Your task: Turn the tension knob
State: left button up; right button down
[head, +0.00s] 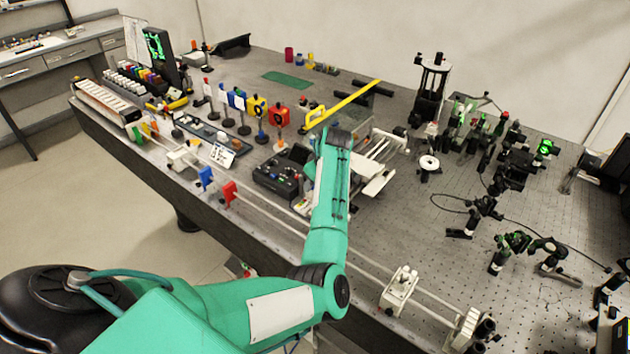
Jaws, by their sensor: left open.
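I cannot make out for certain which part is the tension knob. A small white round disc (429,162) on a dark stand is on the bench, just right of my left gripper. My left gripper (392,161) is at the end of the green arm, above the middle of the bench. Its pale fingers are apart and point right, with nothing seen between them. The disc is apart from the fingers in the picture. The arm and wrist hide part of the bench and of the equipment behind them. My right gripper is out of view.
A black control box (278,177) sits left of my forearm. A yellow bar (345,105) lies behind my wrist. A long rail (270,208) with mounts runs along the front edge. A tall black-post apparatus (431,88) and several optics mounts stand at right.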

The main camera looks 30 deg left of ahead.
pick_arm(q)
grip_shut()
jog(key=shift+s+r+m+p, duration=0.1)
jog(key=shift+r+m+p, duration=0.1)
jog(key=shift+m+p, duration=0.6)
jog(key=m+t+p, duration=0.1)
jog(key=m+p, duration=0.1)
jog(key=p, duration=0.1)
jog(key=m+t+h+p, duration=0.1)
jog(key=m+p, duration=0.2)
jog(key=m+t+h+p, duration=0.1)
jog(key=m+p, duration=0.2)
jog(key=shift+s+a+p, duration=0.35)
jog(key=shift+a+p, duration=0.05)
jog(key=shift+m+h+p, duration=0.4)
jog(key=shift+m+p, duration=0.2)
jog(key=shift+m, duration=0.4)
jog(key=shift+a+m+t+h+p, duration=0.2)
jog(key=shift+m+t+h+p, duration=0.15)
jog(key=shift+m, duration=0.55)
jog(key=m, duration=0.2)
jog(key=m+h, duration=0.1)
jog(key=m, duration=0.1)
jog(key=shift+a+f+h, duration=0.1)
jog(key=shift+f+h, duration=0.05)
jog(key=shift+h, duration=0.1)
jog(key=shift+m, duration=0.3)
